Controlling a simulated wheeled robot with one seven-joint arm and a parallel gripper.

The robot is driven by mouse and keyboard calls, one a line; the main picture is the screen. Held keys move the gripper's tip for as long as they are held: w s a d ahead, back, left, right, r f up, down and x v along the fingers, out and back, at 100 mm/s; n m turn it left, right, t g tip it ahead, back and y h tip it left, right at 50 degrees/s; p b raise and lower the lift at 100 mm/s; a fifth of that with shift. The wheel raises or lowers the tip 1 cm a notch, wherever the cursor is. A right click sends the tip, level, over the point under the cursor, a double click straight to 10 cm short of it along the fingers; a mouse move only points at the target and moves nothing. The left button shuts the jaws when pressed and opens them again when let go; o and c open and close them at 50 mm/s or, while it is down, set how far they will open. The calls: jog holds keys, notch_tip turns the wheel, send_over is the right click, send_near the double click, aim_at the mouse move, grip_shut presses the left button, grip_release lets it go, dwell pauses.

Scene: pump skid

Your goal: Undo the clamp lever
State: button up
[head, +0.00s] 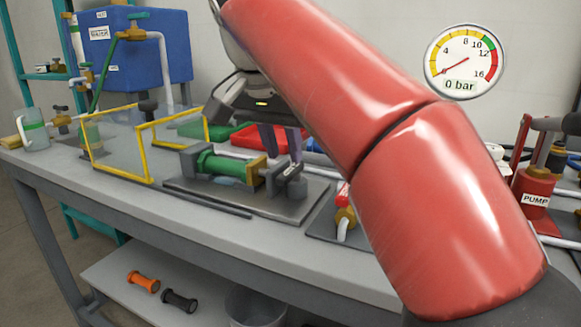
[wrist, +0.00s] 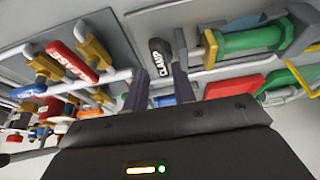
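The clamp lever (wrist: 160,48) is a dark handle marked CLAMP, seen in the wrist view just beyond my fingertips and roughly between them. In the head view the clamp (head: 291,181) is a grey block at the right end of the green cylinder (head: 222,166) on a metal plate. My gripper (wrist: 161,72) is open, with a gap between its two fingers and nothing held. In the head view my gripper (head: 281,154) points down over the clamp end. I cannot tell whether a finger touches the lever.
A yellow frame (head: 148,155) stands left of the plate. A red-handled valve (head: 344,200) sits to the right, and a red pump (head: 533,185) at far right. The wall gauge (head: 464,63) reads about 0 bar.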

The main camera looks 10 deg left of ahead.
aim_at(289, 170)
jog(key=shift+b+x, duration=0.45)
jog(key=shift+x, duration=1.45)
grip_shut()
